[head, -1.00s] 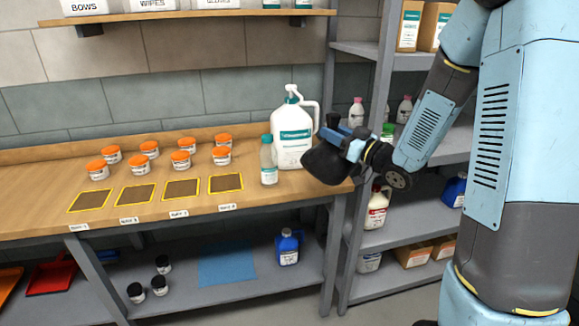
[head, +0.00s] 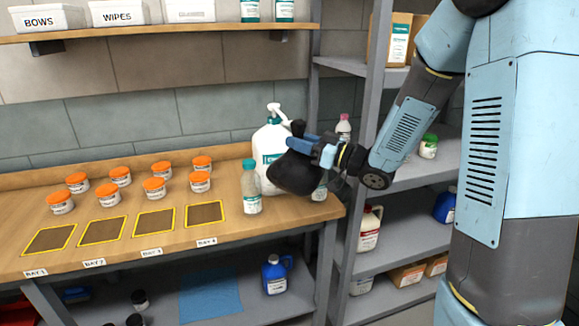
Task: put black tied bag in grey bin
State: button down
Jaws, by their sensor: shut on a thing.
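The black tied bag (head: 293,174) is held in the head view at the right end of the wooden bench. My gripper (head: 312,148) is shut on it, near its top. The bag hangs in front of the white pump jug (head: 268,145) and covers part of it. Whether the bag touches the bench cannot be told. No grey bin is in view.
The wooden bench (head: 110,225) carries several orange-lidded jars (head: 154,188) and a clear teal-labelled bottle (head: 250,188) close left of the bag. A grey shelf rack (head: 408,210) with bottles and boxes stands at right. A blue jug (head: 275,275) sits on the lower shelf.

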jog(key=w+f, duration=0.2)
jog(key=w+a+f, duration=0.1)
jog(key=w, duration=0.1)
jog(key=w+a+f, duration=0.1)
jog(key=w+f, duration=0.1)
jog(key=shift+f, duration=0.3)
jog(key=shift+w+a+f, duration=0.1)
jog(key=shift+w+f, duration=0.1)
jog(key=shift+f, duration=0.55)
jog(key=shift+w+a+f, duration=0.1)
jog(key=shift+w+f, duration=0.05)
jog(key=shift+f, duration=0.6)
jog(key=shift+w+f, duration=0.2)
jog(key=shift+f, duration=0.55)
jog(key=c, duration=0.8)
grip_release()
jog(key=shift+f, duration=0.1)
